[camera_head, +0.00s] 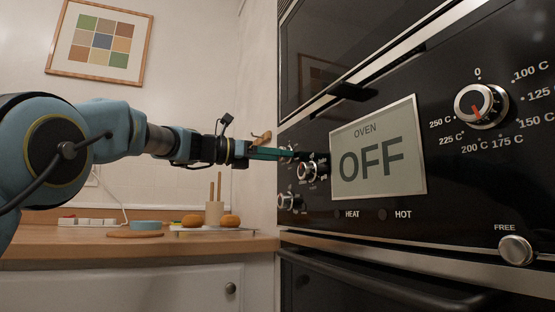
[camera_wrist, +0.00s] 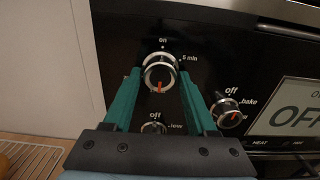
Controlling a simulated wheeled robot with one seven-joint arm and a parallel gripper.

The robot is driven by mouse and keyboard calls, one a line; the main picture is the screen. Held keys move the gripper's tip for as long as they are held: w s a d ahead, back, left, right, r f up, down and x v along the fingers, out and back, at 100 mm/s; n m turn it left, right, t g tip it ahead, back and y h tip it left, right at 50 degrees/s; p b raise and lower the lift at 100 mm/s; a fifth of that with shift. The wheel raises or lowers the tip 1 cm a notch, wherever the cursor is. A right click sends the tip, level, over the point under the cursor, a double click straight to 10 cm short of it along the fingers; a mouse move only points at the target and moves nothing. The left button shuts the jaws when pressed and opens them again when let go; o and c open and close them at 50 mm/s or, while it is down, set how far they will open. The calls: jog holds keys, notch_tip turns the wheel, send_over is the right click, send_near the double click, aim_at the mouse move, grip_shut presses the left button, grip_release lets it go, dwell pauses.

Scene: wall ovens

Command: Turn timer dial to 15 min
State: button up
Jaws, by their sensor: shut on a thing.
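The timer dial (camera_wrist: 160,74) is a round silver knob on the black oven panel, marked "on" above and "5 min" at its upper right. Its orange mark points downward, and other labels are hidden by the fingers. My gripper (camera_wrist: 161,80) has its teal fingers on either side of the dial and is shut on it. In the head view, my gripper (camera_head: 279,154) reaches the left end of the panel from the left, and the timer dial (camera_head: 288,153) is mostly hidden there.
A mode dial (camera_wrist: 228,112) sits close at the lower right, and another dial (camera_wrist: 153,128) lies below, between the fingers. The display (camera_head: 378,155) reads "OVEN OFF". A temperature dial (camera_head: 481,105) and a FREE knob (camera_head: 516,250) are farther right. A counter (camera_head: 140,243) stands left.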

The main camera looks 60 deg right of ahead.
dwell(0.3)
jog(key=o, duration=1.4)
jog(key=shift+c, duration=0.2)
jog(key=v, duration=1)
jog(key=shift+w+a+b, duration=0.2)
jog(key=shift+a+b, duration=0.1)
jog(key=shift+b, duration=0.15)
jog(key=shift+a, duration=0.1)
